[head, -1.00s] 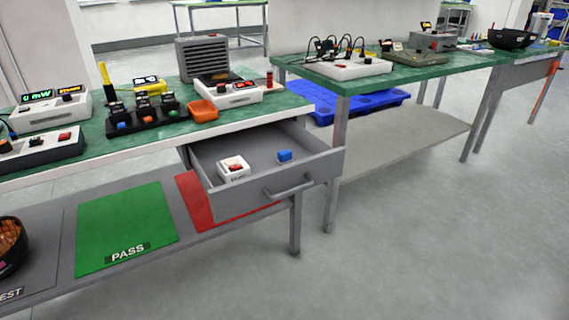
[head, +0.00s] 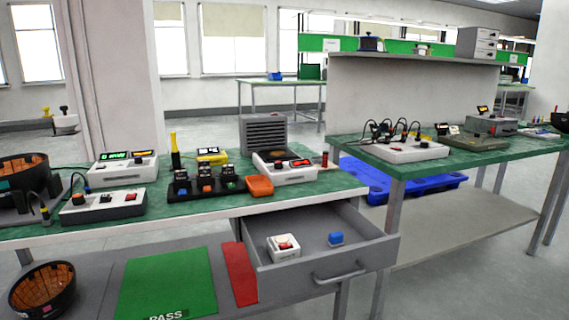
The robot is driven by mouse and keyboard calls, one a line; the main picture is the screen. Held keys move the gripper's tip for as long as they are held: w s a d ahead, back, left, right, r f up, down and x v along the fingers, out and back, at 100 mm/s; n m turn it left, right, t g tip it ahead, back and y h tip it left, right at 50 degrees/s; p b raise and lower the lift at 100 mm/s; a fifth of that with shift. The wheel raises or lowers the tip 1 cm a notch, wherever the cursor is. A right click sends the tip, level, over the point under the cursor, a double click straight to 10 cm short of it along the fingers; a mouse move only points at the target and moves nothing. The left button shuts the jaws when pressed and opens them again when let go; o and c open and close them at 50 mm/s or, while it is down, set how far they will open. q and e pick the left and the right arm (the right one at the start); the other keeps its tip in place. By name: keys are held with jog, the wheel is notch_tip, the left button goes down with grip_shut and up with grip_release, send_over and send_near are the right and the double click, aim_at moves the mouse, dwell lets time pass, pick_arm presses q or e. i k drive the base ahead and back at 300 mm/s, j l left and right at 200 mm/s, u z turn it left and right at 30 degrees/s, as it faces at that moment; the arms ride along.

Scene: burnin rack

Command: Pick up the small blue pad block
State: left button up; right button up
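The small blue pad block (head: 336,239) lies in the open grey drawer (head: 378,254) under the green-topped bench. It sits toward the drawer's right side, apart from a white block with a red button (head: 283,247) on its left. Nothing covers the blue block from this view. Neither of my grippers shows in the head view.
The drawer juts out past the bench front, with a bar handle (head: 341,273) on its face. The green bench top (head: 225,205) carries several devices and an orange tray (head: 260,186). A second bench (head: 480,156) stands to the right. Open floor (head: 460,270) lies in front of it.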

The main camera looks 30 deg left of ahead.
aim_at(335, 239)
jog(key=i+l+u, duration=0.1)
jog(key=u, duration=0.45)
jog(key=i+l+u, duration=0.2)
jog(key=l, duration=0.15)
jog(key=i+l+u, duration=0.2)
jog(key=l, duration=0.15)
jog(key=i+l+u, duration=0.15)
jog(key=l, duration=0.2)
